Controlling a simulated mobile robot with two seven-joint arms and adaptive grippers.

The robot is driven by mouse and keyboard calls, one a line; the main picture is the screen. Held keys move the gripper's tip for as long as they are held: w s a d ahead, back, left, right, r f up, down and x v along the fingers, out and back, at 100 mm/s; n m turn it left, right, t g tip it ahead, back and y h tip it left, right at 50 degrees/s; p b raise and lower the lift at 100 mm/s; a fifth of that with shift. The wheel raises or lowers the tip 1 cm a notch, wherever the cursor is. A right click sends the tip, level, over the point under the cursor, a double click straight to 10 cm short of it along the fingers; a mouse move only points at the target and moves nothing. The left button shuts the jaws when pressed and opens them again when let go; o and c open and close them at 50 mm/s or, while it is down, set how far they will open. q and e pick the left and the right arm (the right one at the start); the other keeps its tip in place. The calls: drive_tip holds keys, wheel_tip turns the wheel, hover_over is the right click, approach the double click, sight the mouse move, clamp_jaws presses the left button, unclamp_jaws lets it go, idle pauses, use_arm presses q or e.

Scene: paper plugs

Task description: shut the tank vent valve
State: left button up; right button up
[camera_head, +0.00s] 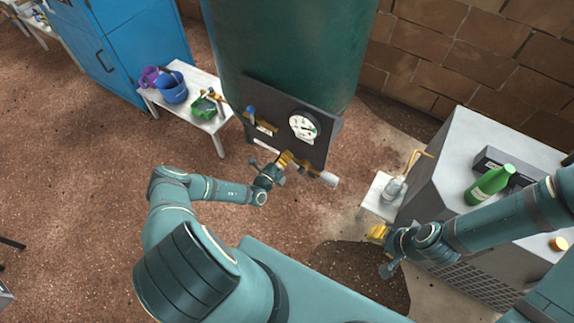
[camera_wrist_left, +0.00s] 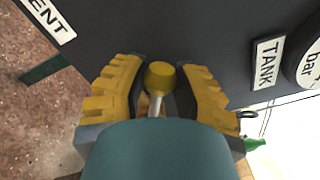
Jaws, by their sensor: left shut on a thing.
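A dark panel (camera_head: 318,150) on the green tank (camera_head: 290,45) carries a white round gauge (camera_head: 303,125). Brass valve parts (camera_head: 307,167) with a white cylinder (camera_head: 328,179) stick out at the panel's lower edge. My left gripper (camera_head: 284,160) is there. In the left wrist view its yellow fingers (camera_wrist_left: 160,90) are shut on a yellow-topped knob (camera_wrist_left: 160,74) with a pale stem. The VENT label (camera_wrist_left: 47,18) is partly cut off, and the TANK label (camera_wrist_left: 267,62) is to the right. My right gripper (camera_head: 378,232) is well away from the panel; its finger gap is unclear.
A blue lever (camera_head: 250,115) stands at the panel's left side. A white table (camera_head: 215,124) with a blue pot (camera_head: 172,88) is left of the tank. A grey cabinet (camera_head: 450,150) with a green bottle (camera_head: 490,184) is at right. The floor in front of the panel is clear.

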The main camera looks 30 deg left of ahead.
use_arm(q)
drive_tip(key=shift+d+r+m+p, duration=0.5)
drive_tip(key=shift+r+m+p, duration=0.15)
drive_tip(key=shift+m+p, duration=0.3)
drive_tip(key=shift+s+d+r+m+p, duration=0.15)
drive_tip(key=shift+d+m+p, duration=0.1)
drive_tip(key=shift+m+p, duration=0.35)
drive_tip(key=shift+d+r+m+p, duration=0.65)
drive_tip(key=shift+m+p, duration=0.3)
drive_tip(key=shift+p, duration=0.25)
drive_tip(key=shift+d+m+p, duration=0.3)
drive_tip(key=shift+m, duration=0.3)
